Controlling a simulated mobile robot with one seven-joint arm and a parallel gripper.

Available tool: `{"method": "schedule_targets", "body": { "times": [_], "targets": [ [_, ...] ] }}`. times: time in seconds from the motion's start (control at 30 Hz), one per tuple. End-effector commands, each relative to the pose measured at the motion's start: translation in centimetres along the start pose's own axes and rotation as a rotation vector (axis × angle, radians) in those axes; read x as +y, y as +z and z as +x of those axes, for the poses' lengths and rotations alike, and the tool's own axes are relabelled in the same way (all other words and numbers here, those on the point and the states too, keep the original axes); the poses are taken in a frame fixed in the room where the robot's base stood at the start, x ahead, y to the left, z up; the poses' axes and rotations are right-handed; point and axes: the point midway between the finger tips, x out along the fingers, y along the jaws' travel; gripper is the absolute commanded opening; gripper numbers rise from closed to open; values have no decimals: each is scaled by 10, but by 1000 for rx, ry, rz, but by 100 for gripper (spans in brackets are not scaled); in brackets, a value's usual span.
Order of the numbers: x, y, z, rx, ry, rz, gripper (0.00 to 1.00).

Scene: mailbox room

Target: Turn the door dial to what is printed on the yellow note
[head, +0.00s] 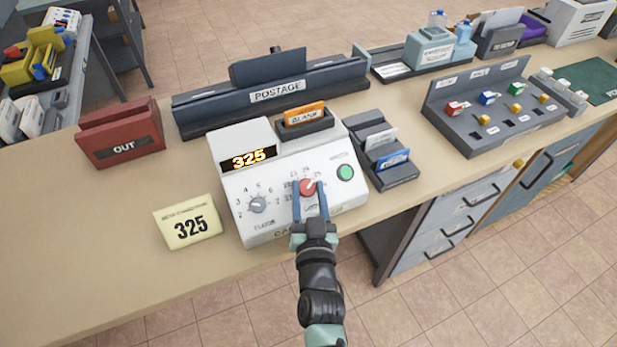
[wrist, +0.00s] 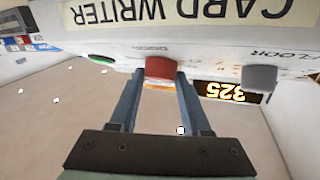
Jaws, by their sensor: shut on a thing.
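The yellow note (head: 188,225) stands on the counter left of the white card writer (head: 250,225) and reads 325. The card writer's lit display (head: 249,158) also reads 325. The display shows upside down in the wrist view (wrist: 225,91). The red dial (head: 308,186), which I take for the door dial, is on the card writer's sloped face. My gripper (head: 309,194) is shut on it, one blue finger on each side. The wrist view shows the red dial (wrist: 161,67) between the fingertips. A grey dial (head: 257,204), labelled floor, is to its left.
A green button (head: 345,172) is close to the right of the red dial. A slot with an orange blank card (head: 304,114) is at the card writer's top. A dark card rack (head: 388,170) stands right beside the machine. Bare counter (head: 70,250) lies at left.

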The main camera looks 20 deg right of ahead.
Motion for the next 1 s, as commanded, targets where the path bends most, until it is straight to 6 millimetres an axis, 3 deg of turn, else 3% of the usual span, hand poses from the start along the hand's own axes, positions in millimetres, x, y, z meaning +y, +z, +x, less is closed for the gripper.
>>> {"method": "schedule_targets", "body": {
  "times": [0.03,0.93,0.97,1.0],
  "targets": [
    [2,-7,1,-4,16,5,0],
    [0,0,-4,-8,87,48,0],
    [0,0,-4,-8,87,48,53],
    [0,0,-4,-8,87,48,60]
  ]
}}
